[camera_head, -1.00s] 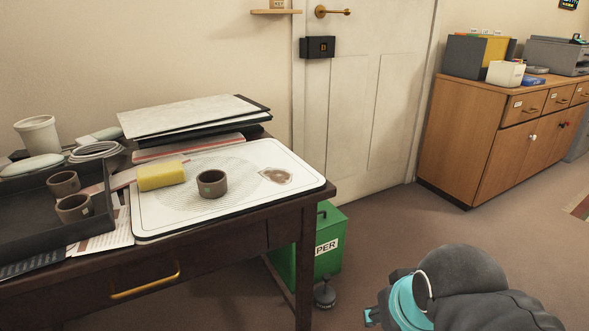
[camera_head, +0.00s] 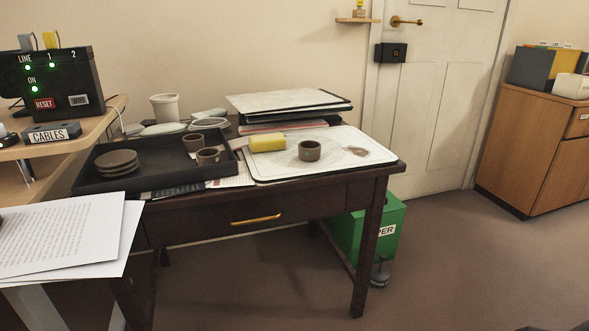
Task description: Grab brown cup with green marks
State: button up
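A brown cup (camera_head: 309,151) stands upright on a white tray-like mat (camera_head: 268,175) on the dark wooden desk, right of a yellow sponge (camera_head: 268,143). A small greenish mark shows on its front. Two more brown cups, a rear one (camera_head: 192,143) and a front one (camera_head: 208,157), stand in a black tray (camera_head: 165,182) on the left of the desk. The front one bears a small pale mark; its colour is too small to tell.
Brown saucers (camera_head: 118,163) are stacked in the black tray. A white beaker (camera_head: 165,108) and stacked boards (camera_head: 288,103) stand behind. A green bin (camera_head: 365,230) is beside the desk. Papers (camera_head: 62,238) lie on the left desk. Floor at the right is clear.

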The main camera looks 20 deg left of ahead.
aim_at(308, 151)
jog(key=u, duration=1)
